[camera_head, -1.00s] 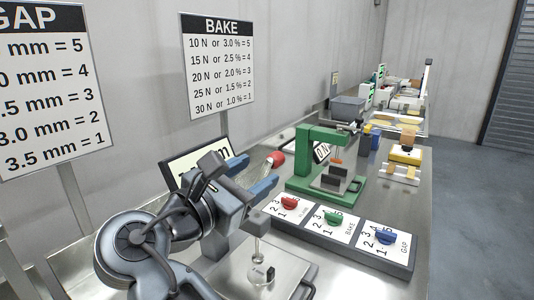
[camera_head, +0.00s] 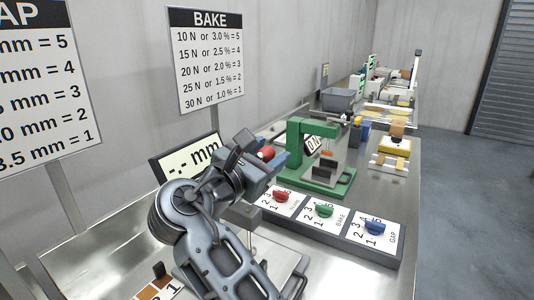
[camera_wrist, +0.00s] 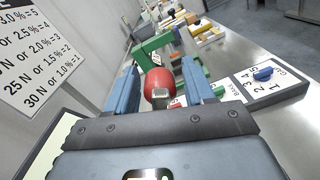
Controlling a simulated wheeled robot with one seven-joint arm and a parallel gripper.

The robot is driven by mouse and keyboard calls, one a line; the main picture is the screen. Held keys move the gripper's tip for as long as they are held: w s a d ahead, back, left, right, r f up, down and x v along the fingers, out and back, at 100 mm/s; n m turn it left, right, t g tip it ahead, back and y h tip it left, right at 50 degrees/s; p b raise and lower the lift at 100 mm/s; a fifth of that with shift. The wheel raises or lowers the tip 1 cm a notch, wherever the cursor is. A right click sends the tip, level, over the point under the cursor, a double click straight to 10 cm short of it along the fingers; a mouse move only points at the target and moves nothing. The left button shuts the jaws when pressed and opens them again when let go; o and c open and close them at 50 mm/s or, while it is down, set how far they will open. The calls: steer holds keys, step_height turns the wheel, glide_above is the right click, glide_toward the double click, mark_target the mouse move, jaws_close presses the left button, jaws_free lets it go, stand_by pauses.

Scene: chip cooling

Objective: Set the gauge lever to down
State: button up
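The gauge lever's red knob (camera_head: 266,153) shows beside the gauge display (camera_head: 188,160), which reads "-.- mm". In the wrist view the red knob (camera_wrist: 159,84) lies between the two blue fingers of my gripper (camera_wrist: 160,66), with a gap on each side. My gripper (camera_head: 270,158) is open around the knob and does not visibly touch it. The knob's pale stem shows just below it in the wrist view. The rest of the lever and its base are hidden by my gripper and arm.
A green press (camera_head: 320,178) stands just beyond the knob. A panel (camera_head: 335,236) with red, green and blue dials lies to the right. The BAKE sign (camera_head: 208,60) stands behind on the left. Metal worktop is clear at the front right.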

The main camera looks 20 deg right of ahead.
jaws_close()
